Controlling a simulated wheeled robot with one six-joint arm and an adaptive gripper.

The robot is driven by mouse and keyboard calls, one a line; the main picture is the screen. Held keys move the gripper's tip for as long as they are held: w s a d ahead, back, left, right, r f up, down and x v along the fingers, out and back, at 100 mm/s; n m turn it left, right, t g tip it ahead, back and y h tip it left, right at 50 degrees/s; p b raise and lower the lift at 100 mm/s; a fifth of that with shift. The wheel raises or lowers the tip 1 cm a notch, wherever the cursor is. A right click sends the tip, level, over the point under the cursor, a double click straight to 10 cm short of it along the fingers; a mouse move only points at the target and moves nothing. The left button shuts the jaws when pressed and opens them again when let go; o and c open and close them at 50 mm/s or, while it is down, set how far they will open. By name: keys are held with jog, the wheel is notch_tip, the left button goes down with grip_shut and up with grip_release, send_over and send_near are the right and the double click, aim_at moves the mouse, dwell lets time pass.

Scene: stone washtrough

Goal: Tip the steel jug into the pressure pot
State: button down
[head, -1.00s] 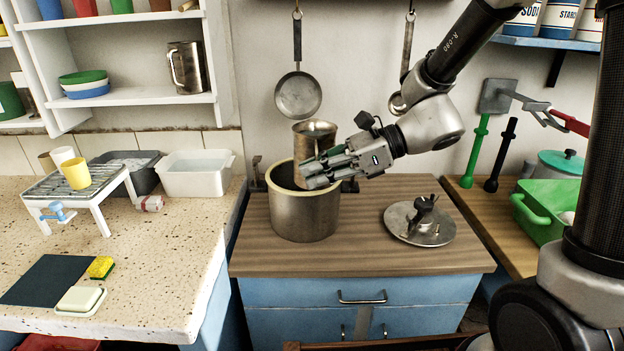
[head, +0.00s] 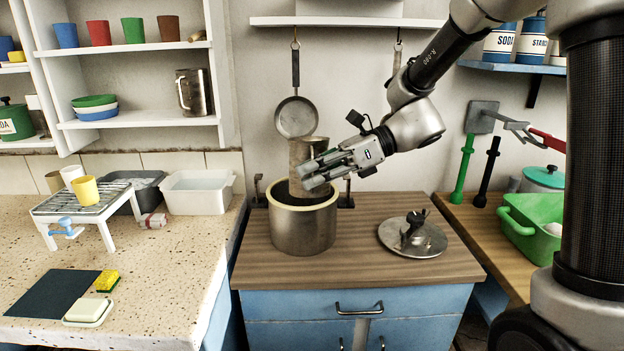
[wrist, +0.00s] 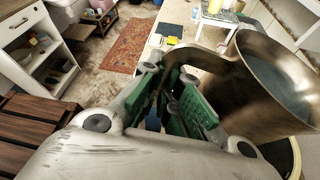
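My gripper (head: 318,174) is shut on the handle of a brownish steel jug (head: 304,153). In the wrist view the jug (wrist: 275,100) is at the right, its handle between the green finger pads (wrist: 178,100). A grey-blue surface, perhaps liquid, shows inside it. The jug looks near upright, over the back of the pressure pot's mouth. The pressure pot (head: 303,232) is a steel pot with a pale rim, open on the wooden counter. Its inside is mostly hidden. No stream shows between jug and pot.
A round metal lid (head: 425,240) lies right of the pot. Another steel jug (head: 193,92) stands on the shelf. A pan (head: 297,117) hangs behind. A white tub (head: 198,192) sits left, a green basin (head: 528,228) right. The counter's front is clear.

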aim_at(311, 150)
jog(key=shift+r+m+g, duration=0.3)
jog(key=shift+r, duration=0.3)
jog(key=shift+r, duration=0.15)
jog(key=shift+w+r+m+g, duration=0.3)
jog(key=shift+r+m+g, duration=0.3)
jog(key=shift+r+m, duration=0.2)
dwell(0.8)
jog(key=shift+w+r+m+g, duration=0.5)
jog(key=shift+w+r+m, duration=0.2)
jog(key=shift+r+m, duration=0.15)
dwell(4.8)
